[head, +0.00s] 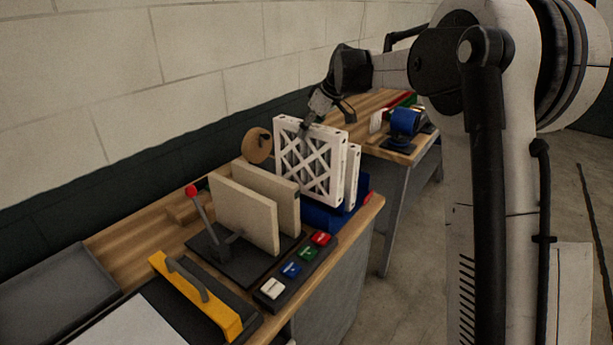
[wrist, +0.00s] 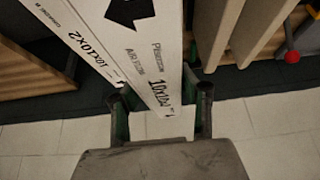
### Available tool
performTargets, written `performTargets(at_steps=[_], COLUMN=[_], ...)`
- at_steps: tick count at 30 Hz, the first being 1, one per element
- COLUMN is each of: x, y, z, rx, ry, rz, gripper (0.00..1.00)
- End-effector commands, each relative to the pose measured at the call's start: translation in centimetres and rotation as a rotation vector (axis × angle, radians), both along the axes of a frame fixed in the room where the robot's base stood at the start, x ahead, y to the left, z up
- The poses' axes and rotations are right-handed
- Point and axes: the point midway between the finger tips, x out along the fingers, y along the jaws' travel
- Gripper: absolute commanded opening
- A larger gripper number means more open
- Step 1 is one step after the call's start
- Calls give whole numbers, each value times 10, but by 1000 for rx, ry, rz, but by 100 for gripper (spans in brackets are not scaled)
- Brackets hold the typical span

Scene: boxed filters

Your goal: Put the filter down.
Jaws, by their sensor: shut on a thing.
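My gripper (head: 305,129) is shut on the top edge of a white-framed filter (head: 311,168) with a crossed lattice face. The filter is upright. In the wrist view, the fingers (wrist: 160,112) pinch the printed edge of this filter (wrist: 150,70), which reads "10x10x2" with a black arrow. A second white filter (head: 353,172) stands upright just behind it and to the right. A white printed edge beside the held one (wrist: 88,48) also shows in the wrist view. A blue holder (head: 324,218) is below the filters. I cannot tell whether the held filter touches it.
Two beige panels (head: 243,213) stand on a black base beside a red-knobbed lever (head: 192,190). A button strip (head: 291,269), a yellow-handled tool (head: 197,296) and a brown roll (head: 257,146) are on the wooden bench. A blue tape dispenser (head: 405,121) is on the farther table.

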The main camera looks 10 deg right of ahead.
Motion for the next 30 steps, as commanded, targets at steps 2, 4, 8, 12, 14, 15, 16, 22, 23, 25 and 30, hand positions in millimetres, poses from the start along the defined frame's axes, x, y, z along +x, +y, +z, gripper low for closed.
performTargets(at_steps=[2,4,8,12,14,15,16,22,23,25,30], x=[0,0,0,0,0,0,0,0,0,0,0], y=[0,0,0,0,0,0,0,0,0,0,0], z=[-14,-24,-36,-45,-51,-57,-62,-79,-79,-79,-81], rx=[0,0,0,0,0,0,0,0,0,0,0], ry=[0,0,0,0,0,0,0,0,0,0,0], rz=[0,0,0,0,0,0,0,0,0,0,0], gripper=[0,0,0,0,0,0,0,0,0,0,0])
